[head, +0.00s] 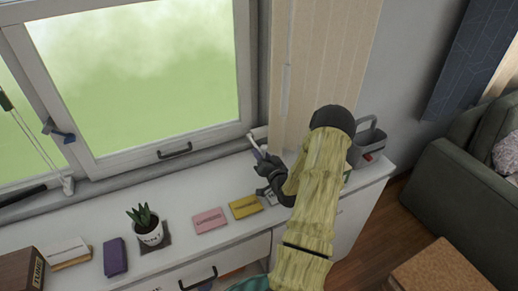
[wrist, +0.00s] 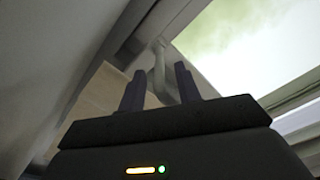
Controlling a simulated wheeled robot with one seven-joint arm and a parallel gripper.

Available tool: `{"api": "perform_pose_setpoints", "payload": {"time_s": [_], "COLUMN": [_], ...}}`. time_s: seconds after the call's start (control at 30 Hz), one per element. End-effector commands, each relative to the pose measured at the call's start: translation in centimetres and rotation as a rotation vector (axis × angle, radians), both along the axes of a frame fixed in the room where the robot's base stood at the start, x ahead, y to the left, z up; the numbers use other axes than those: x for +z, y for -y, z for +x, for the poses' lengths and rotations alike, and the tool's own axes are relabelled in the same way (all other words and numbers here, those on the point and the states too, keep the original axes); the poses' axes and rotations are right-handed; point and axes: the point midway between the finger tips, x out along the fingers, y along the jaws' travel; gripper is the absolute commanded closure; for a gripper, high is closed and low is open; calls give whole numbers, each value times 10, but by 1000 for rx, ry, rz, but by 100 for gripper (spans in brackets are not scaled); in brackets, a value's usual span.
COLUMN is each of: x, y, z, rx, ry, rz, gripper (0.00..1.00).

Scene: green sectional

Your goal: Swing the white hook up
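The white hook (head: 252,139) is at the lower right corner of the window frame, by the curtain. In the wrist view the hook (wrist: 159,62) shows as a pale bar lying between and beyond my two dark fingers. My gripper (head: 260,157) is just below and beside the hook in the head view, reaching over the sill. Its fingers (wrist: 160,72) are apart in the wrist view. I cannot tell whether either finger touches the hook. The hook's lower part is partly hidden by my gripper.
The curtain (head: 327,60) hangs just right of my gripper. A grey caddy (head: 369,138) stands on the white cabinet's right end. A black window handle (head: 175,151) is to the left.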

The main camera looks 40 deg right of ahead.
Motion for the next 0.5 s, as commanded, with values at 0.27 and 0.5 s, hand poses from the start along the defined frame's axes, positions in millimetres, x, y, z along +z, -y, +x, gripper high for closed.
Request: {"api": "perform_pose_setpoints", "payload": {"time_s": [0.27,0.5], "x": [0,0], "y": [6,6], "z": [22,23], "rx": [-1,0], "ry": [0,-1], "rz": [1,1], "gripper": [67,67]}}
